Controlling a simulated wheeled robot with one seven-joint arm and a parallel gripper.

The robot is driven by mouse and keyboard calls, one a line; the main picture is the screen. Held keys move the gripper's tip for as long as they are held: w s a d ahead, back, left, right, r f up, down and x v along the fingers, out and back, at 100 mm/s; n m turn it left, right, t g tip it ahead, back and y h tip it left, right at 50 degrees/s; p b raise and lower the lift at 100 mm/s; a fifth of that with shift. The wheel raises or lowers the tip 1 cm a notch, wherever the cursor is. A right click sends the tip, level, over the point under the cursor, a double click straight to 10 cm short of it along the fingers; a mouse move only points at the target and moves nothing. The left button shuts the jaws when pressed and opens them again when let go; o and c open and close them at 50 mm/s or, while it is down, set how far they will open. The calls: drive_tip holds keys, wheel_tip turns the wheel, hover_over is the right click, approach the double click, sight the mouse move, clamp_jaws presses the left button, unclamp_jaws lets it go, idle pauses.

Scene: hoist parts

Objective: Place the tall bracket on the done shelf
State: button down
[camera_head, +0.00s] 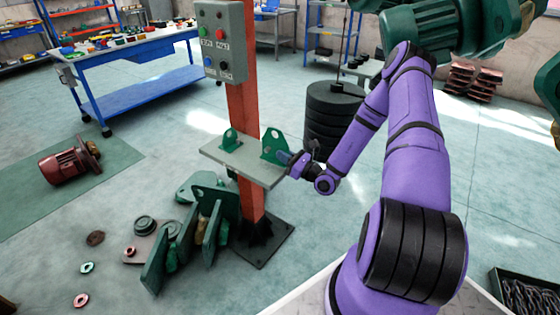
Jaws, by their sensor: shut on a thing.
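A tall green bracket (272,146) with a hole stands upright at the right end of a small grey shelf (238,160) on the orange post. I cannot tell whether its base touches the shelf. My gripper (287,157) reaches in from the right and is shut on the bracket's right side; the fingertips are small and partly hidden. A shorter green bracket (231,140) stands at the shelf's back left, apart from the tall one. No label shows on the shelf.
A control box (220,42) is fixed to the orange post (246,110) above the shelf. Dark stacked weights (333,118) stand behind my gripper. Large green plates (205,235) and loose rings lie on the floor below. A blue workbench (130,70) is at the back left.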

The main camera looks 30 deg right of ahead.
drive_tip(key=shift+w, duration=0.7)
drive_tip(key=shift+w+f, duration=0.2)
drive_tip(key=shift+f, duration=0.45)
drive_tip(key=shift+w+f, duration=0.2)
drive_tip(key=shift+f, duration=0.95)
drive_tip(key=shift+f, duration=0.1)
drive_tip(key=c, duration=1.3)
unclamp_jaws()
drive_tip(key=shift+s, duration=0.1)
